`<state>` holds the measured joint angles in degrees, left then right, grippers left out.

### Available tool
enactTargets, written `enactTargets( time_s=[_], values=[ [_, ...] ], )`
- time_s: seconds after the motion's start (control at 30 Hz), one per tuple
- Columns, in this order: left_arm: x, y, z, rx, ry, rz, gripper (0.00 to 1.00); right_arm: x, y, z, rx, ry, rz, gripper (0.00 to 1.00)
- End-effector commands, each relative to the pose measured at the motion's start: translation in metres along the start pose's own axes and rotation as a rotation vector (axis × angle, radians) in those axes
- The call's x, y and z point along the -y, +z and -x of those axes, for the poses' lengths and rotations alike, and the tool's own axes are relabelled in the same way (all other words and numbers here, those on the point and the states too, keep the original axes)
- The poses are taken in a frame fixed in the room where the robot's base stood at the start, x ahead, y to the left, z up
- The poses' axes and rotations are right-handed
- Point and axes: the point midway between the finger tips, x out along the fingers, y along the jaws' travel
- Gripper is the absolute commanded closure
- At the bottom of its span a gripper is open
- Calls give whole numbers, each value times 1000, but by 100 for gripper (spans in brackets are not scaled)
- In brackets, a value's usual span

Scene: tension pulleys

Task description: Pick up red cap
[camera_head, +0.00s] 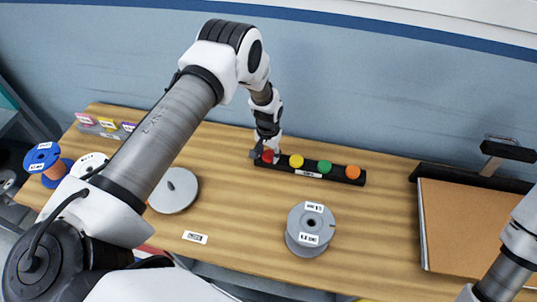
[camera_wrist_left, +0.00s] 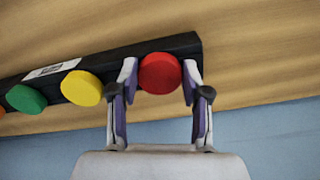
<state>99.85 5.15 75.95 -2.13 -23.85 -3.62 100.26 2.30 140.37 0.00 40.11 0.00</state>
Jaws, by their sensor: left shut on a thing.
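The red cap (camera_head: 267,156) sits at the left end of a black holder (camera_head: 340,178) near the back of the table. It also shows in the left wrist view (camera_wrist_left: 160,73), between the two fingers. My left gripper (camera_head: 262,150) reaches down from above and is shut on the red cap, one finger on each side of it. The cap is still at its place on the holder, as far as I can see. My right gripper is out of view; only part of my right arm shows at the right edge.
Yellow (camera_head: 296,161), green (camera_head: 325,167) and orange (camera_head: 353,172) caps stand beside it on the holder. A grey spool (camera_head: 310,229) and a grey disc (camera_head: 174,190) are on the table. A blue spool (camera_head: 43,157) stands far left. A brown board (camera_head: 478,228) lies right.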

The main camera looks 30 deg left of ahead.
Motion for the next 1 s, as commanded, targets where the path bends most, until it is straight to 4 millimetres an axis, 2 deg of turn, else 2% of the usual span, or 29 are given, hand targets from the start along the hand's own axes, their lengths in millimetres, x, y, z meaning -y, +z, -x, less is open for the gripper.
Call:
enactTargets(
  time_s=[0.17, 0.33, 0.47, 0.67, 0.8, 0.97, 1.0],
  values=[
    [0, -1, 9, -2, 0, 1, 74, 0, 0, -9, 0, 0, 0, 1],
    [0, -1, 32, -3, 0, 0, 74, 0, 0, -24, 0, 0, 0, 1],
    [3, 26, 34, 4, 1, 1, 74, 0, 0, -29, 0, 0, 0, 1],
    [10, 83, 39, 4, 3, 0, 74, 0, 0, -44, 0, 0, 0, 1],
    [14, 112, 41, 0, 3, 0, 74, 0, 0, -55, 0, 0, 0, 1],
    [16, 133, 42, -1, 3, 0, 74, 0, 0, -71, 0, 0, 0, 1],
    [17, 138, 40, 0, 3, 0, 74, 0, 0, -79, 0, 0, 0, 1]
  ],
)
